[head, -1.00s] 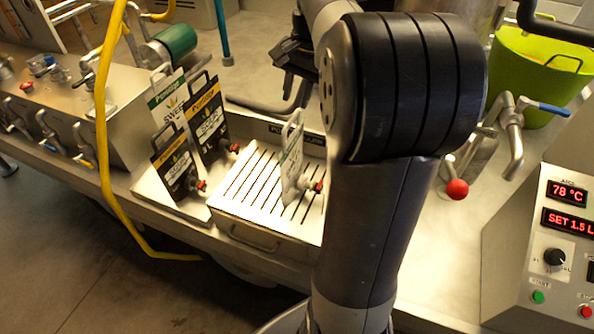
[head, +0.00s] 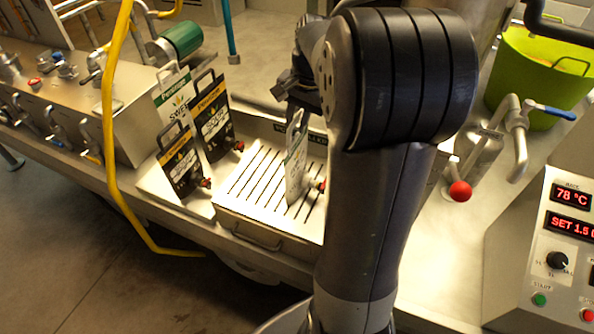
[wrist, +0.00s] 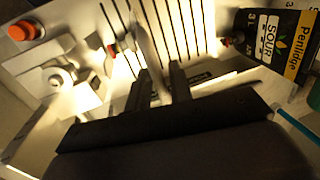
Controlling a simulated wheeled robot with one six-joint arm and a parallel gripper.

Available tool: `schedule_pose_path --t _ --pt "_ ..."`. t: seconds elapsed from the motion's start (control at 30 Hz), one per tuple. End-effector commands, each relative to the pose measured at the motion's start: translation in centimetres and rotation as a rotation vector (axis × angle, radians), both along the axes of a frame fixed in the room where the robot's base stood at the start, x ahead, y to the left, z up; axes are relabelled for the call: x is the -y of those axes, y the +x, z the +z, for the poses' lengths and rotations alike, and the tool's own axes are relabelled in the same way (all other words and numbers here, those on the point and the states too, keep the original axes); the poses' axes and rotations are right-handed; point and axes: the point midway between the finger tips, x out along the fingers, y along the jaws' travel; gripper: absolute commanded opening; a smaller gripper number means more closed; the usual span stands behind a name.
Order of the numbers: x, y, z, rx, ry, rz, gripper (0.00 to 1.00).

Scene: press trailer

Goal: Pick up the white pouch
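A white pouch (head: 297,160) with a green band, a handle on top and a red tap stands upright on the slatted drip tray (head: 228,208). In the wrist view the pouch (wrist: 148,38) shows nearly edge-on, in line with the gap between my fingers. My gripper (wrist: 163,86) is open, its two dark fingers apart at the pouch's near end. I cannot tell whether they touch it. In the head view my gripper (head: 302,97) is just above and behind the pouch's top, partly hidden by my arm. Another white pouch (head: 172,92) stands to the left.
Two black pouches (head: 213,125) (head: 181,165) stand left of the tray; one black pouch (wrist: 272,40) shows in the wrist view. A yellow hose (head: 108,120) hangs at left. A red-knobbed lever (head: 460,191) and control box (head: 555,240) are at right.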

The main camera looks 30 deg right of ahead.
Motion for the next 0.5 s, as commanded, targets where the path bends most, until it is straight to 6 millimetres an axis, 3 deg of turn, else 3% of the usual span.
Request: schedule_pose_path --t 0.23,0.5 --pt "0.01 0.0 0.03 0.0 0.0 0.0 0.0" --pt "0.01 0.0 0.03 0.0 0.0 0.0 0.0"
